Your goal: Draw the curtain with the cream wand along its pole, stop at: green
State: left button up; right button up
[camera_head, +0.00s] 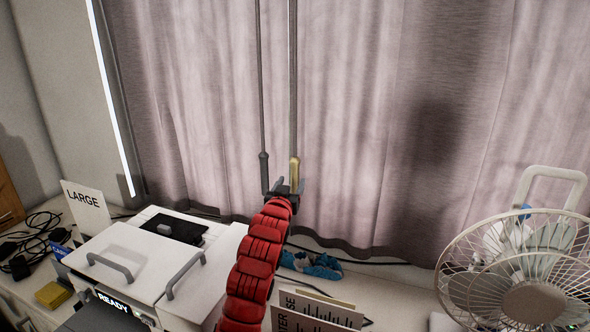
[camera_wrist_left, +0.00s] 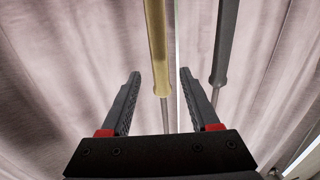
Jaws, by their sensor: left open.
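The pinkish-grey curtain (camera_head: 350,100) hangs across the back in the head view. Two thin rods hang in front of it: one with a cream handle, the cream wand (camera_head: 295,172), and a grey wand (camera_head: 263,160) to its left. My left gripper (camera_head: 286,186) is at the lower end of the cream handle, open. In the left wrist view the cream wand (camera_wrist_left: 157,45) passes between the spread fingers of the gripper (camera_wrist_left: 160,76), with gaps showing on both sides. The grey wand (camera_wrist_left: 226,45) is outside the right finger. The pole and any green mark are out of view.
A white fan (camera_head: 530,270) stands at the right. A white machine with grey handles (camera_head: 140,255), a LARGE sign (camera_head: 85,208) and black cables (camera_head: 35,240) are at the left.

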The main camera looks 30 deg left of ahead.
aim_at(294, 176)
pick_arm(q)
jog(key=shift+p+x, duration=1.1)
jog(key=shift+x, duration=1.9)
grip_shut()
